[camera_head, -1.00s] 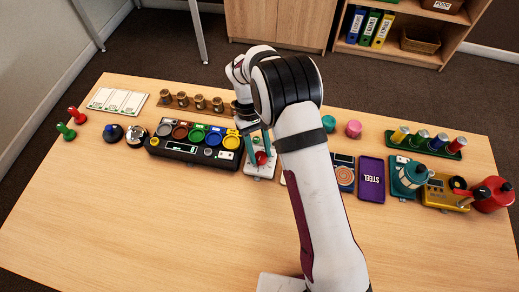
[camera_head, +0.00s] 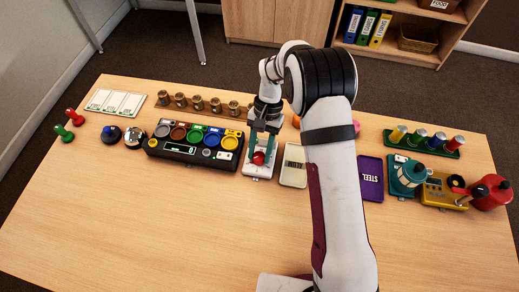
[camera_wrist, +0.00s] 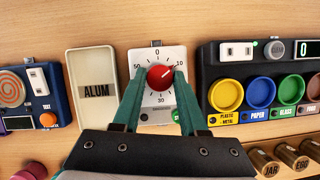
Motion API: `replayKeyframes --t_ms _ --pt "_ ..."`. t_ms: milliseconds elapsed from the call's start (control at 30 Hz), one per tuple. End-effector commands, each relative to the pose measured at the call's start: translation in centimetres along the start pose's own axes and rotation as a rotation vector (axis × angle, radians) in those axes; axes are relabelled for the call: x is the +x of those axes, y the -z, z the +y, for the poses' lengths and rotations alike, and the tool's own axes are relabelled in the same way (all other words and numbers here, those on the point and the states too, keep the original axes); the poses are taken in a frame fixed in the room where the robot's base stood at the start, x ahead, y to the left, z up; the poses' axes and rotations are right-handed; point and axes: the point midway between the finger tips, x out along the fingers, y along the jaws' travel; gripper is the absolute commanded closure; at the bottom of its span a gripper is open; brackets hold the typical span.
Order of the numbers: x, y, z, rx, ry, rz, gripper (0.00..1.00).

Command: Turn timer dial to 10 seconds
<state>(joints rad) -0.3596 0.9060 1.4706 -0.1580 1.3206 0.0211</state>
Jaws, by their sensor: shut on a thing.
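The timer is a white plate (camera_head: 257,172) with a red round dial (camera_head: 259,158). In the wrist view the red dial (camera_wrist: 160,77) sits mid-plate, with 0 above it, 50 at left, 10 at right and 30 below. A pale pointer mark on the dial leans up and right, toward the 10. My gripper (camera_head: 261,145) is over the timer, its green fingers on both sides of the dial. In the wrist view my gripper (camera_wrist: 160,80) is shut on the dial. A green button at the plate's lower right is partly hidden by a finger.
A black sorting console (camera_head: 190,150) with coloured cups stands close left of the timer. A pale ALUM tray (camera_head: 293,166) lies close at right, and a purple STEEL tray (camera_head: 371,178) farther right. Brown cups (camera_head: 215,105) stand behind. The table front is clear.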

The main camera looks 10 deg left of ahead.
Motion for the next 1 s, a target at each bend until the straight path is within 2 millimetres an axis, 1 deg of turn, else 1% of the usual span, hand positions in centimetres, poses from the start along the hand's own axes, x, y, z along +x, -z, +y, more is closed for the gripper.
replayKeyframes --t_ms 300,800,833,967,1000 --pt "-0.07 0.05 0.04 0.083 0.036 0.003 1.00" --pt "-0.05 0.07 0.04 0.095 0.041 0.003 1.00" --pt "-0.05 0.07 0.04 0.095 0.041 0.003 0.53" --pt "-0.04 0.05 0.05 0.095 0.040 0.002 0.29" --pt "-0.03 0.04 0.05 0.095 0.040 0.002 0.28"
